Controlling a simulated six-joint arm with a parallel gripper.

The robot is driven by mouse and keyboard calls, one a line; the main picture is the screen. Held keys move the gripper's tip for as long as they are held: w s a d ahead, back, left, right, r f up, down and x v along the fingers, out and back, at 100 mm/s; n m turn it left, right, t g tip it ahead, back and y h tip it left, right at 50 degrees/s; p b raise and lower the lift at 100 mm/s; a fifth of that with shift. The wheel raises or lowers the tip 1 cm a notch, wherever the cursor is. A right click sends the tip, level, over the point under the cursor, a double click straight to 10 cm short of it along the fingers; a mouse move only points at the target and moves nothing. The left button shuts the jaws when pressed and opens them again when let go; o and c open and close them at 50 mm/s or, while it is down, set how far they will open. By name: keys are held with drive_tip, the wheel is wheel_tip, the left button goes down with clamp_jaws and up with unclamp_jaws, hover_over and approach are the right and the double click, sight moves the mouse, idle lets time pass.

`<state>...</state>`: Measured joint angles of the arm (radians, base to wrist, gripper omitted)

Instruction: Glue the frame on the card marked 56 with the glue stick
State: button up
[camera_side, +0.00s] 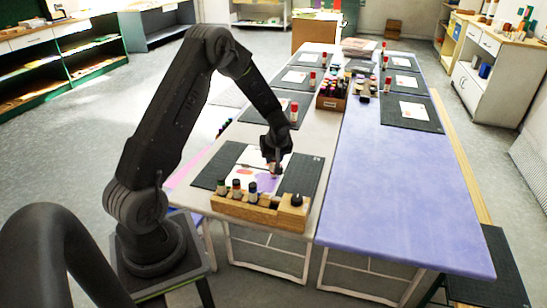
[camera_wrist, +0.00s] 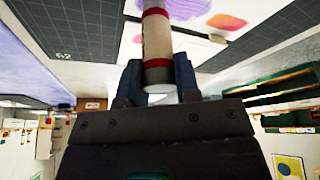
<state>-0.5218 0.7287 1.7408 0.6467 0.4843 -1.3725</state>
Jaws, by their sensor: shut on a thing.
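My gripper (camera_side: 273,160) is over the near cutting mat (camera_side: 310,168). In the wrist view, my gripper (camera_wrist: 157,72) is shut on a glue stick (camera_wrist: 157,38) with a cream body and red bands. A white card (camera_side: 252,152) with red and purple shapes lies on the mat beneath the gripper. The card also shows in the wrist view (camera_wrist: 200,50), with a purple and an orange-red shape. The glue stick's far end is cut off by the wrist view's edge, so I cannot tell whether it touches the card. No number is readable on the card.
A lilac table (camera_side: 390,190) to the right is mostly clear. More mats, cards and red-capped sticks lie farther back, around a box of bottles (camera_side: 331,101).

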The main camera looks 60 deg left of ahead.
drive_tip(key=shift+r, duration=3.55)
